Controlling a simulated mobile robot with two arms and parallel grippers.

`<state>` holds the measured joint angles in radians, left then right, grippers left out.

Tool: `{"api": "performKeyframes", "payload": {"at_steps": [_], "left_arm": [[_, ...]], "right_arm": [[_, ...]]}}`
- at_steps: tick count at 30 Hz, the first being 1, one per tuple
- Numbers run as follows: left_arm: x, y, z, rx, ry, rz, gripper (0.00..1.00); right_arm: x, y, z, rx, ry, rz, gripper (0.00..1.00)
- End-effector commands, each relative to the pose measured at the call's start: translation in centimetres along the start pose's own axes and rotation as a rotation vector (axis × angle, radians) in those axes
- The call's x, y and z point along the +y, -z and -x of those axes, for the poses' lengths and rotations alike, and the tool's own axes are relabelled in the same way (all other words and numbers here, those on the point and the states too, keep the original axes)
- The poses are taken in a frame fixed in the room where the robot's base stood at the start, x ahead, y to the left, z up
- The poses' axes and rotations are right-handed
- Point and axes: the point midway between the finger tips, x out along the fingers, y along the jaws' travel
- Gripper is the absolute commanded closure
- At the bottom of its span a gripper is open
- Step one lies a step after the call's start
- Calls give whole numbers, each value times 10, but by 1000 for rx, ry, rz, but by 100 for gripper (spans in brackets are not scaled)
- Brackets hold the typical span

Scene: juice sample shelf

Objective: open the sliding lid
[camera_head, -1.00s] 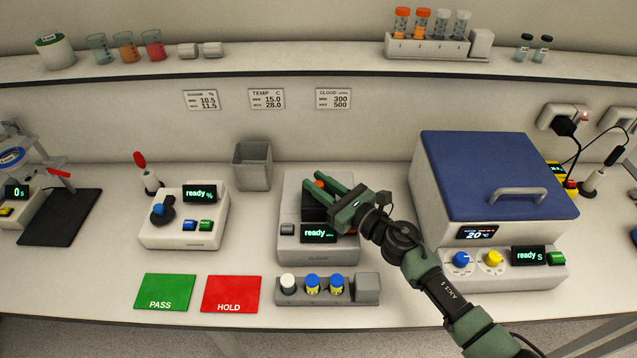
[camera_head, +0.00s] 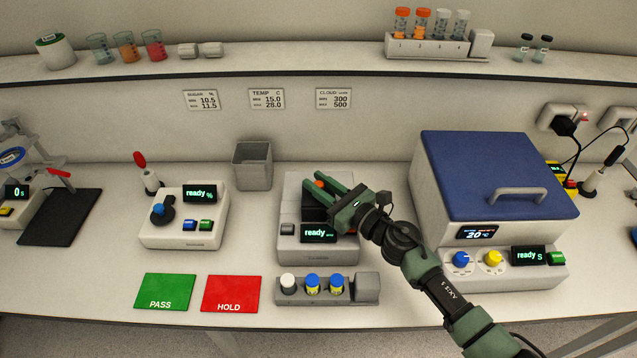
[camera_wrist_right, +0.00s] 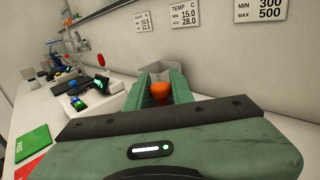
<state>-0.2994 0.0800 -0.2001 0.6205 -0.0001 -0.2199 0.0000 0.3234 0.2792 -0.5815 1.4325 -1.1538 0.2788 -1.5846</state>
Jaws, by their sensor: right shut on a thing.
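The grey meter (camera_head: 290,246) with the lit "ready" display stands mid-bench. On its top is a dark area (camera_head: 313,213); I cannot tell how much of this is lid or opening. An orange knob (camera_head: 319,184) shows at the back of the top, between the fingers of my right gripper (camera_head: 316,180). The right gripper is shut on the orange knob, reaching in from the right. In the right wrist view the knob (camera_wrist_right: 160,91) sits between the green fingers (camera_wrist_right: 160,86). The gripper hides much of the meter's right top. My left gripper is not in view.
A grey open bin (camera_head: 253,168) stands behind left of the meter. A vial rack (camera_head: 366,289) with capped vials is in front. A blue-lidded box (camera_head: 490,175) stands to the right, a white "ready" device (camera_head: 165,237) to the left. Green and red mats lie front left.

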Motion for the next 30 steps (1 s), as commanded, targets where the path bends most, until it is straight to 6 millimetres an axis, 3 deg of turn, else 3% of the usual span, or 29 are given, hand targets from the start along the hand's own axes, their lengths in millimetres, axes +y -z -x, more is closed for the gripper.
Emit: {"api": "performKeyframes", "payload": {"at_steps": [14, 24, 30], "left_arm": [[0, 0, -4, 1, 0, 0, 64], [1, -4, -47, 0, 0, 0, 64], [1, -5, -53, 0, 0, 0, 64]], "right_arm": [[-3, 2, -2, 1, 1, 1, 100], [-42, 5, -43, -3, 0, 4, 100], [-51, 2, -52, 0, -1, 0, 100]]}}
